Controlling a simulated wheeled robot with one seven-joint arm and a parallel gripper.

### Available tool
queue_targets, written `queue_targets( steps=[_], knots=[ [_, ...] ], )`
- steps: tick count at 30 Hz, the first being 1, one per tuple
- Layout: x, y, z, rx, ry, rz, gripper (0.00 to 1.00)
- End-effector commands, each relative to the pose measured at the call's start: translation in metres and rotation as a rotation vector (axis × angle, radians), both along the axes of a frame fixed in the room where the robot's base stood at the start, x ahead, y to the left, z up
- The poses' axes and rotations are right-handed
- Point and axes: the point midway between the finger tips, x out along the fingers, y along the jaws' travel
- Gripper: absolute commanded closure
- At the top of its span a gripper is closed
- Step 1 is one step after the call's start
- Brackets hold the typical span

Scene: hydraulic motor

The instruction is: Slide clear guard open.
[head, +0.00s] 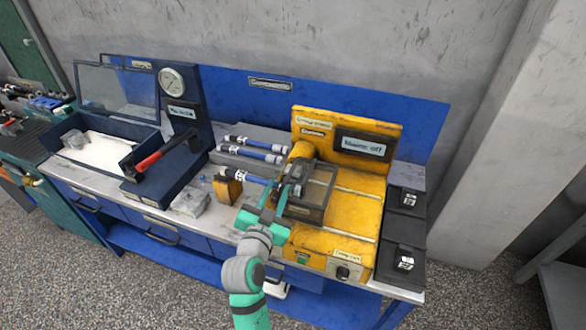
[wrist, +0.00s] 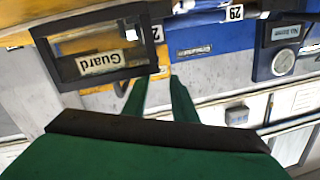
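The clear guard (head: 312,192) is a dark-framed see-through cover on the yellow machine (head: 352,215). In the wrist view the guard's dark frame (wrist: 72,72) shows upside down at upper left, with a "Guard" label on it. My green gripper (head: 264,212) is at the guard's left front side in the head view. In the wrist view its two fingers (wrist: 160,82) are apart, with a gap between them, and their tips lie near the frame's lower right corner. I see nothing clearly held. I cannot tell whether the fingers touch the frame.
Several blue cylinders (head: 250,150) lie left of the machine. A red-handled lever (head: 155,156) and a pressure gauge (head: 172,82) stand farther left.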

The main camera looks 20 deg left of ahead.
Motion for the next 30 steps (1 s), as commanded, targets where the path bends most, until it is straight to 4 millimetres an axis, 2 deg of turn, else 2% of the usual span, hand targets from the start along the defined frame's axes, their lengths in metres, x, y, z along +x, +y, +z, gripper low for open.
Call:
queue_targets(
  steps=[1, 15, 30],
  knots=[
    [-0.005, 0.003, -0.010, -0.004, 0.021, 0.004, 0.72],
    [-0.032, 0.004, -0.009, -0.003, 0.019, 0.006, 0.72],
    [-0.034, 0.004, -0.009, -0.003, 0.021, 0.004, 0.72]
  ],
)
